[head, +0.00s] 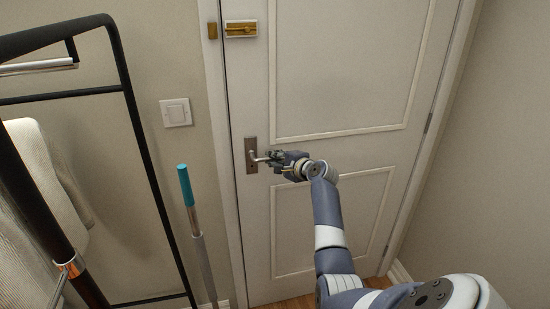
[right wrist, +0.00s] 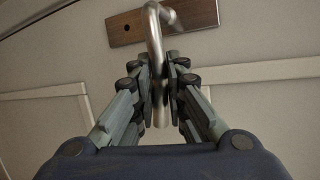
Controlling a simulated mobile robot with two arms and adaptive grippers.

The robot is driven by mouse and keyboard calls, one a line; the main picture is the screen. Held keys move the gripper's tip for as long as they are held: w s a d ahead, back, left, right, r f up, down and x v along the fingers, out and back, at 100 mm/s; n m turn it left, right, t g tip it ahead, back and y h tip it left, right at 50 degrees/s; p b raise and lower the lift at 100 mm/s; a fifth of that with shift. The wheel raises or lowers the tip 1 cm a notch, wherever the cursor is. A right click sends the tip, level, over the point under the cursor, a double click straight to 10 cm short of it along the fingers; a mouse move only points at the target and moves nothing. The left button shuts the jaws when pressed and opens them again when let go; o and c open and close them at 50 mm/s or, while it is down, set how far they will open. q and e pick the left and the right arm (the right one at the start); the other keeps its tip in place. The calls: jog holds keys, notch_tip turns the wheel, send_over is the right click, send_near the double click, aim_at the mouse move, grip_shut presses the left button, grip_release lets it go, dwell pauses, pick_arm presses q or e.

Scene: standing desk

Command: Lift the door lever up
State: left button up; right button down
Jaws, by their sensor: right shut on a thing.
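The door lever (head: 259,158) is a silver handle on a brownish plate (head: 251,164) at the left side of a white panelled door (head: 345,75). In the head view it points right, roughly level. My right gripper (head: 273,157) is at the lever's free end. In the right wrist view the silver lever (right wrist: 154,40) runs down from the wooden-looking plate (right wrist: 165,20) between the two fingers. My right gripper (right wrist: 159,85) is shut on the lever there. My left gripper is not in view.
A brass latch (head: 240,29) is near the door's top left. A light switch (head: 175,112) is on the wall. A teal-topped pole (head: 187,185) stands left of the door. A black rack (head: 135,125) with cloth (head: 30,190) fills the left. The door's right side is clear.

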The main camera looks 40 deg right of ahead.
jog(key=shift+d+r, duration=0.1)
jog(key=shift+r, duration=0.3)
jog(key=c, duration=1.6)
grip_release()
jog(key=shift+s, duration=0.1)
jog(key=shift+f, duration=0.2)
jog(key=v, duration=1.2)
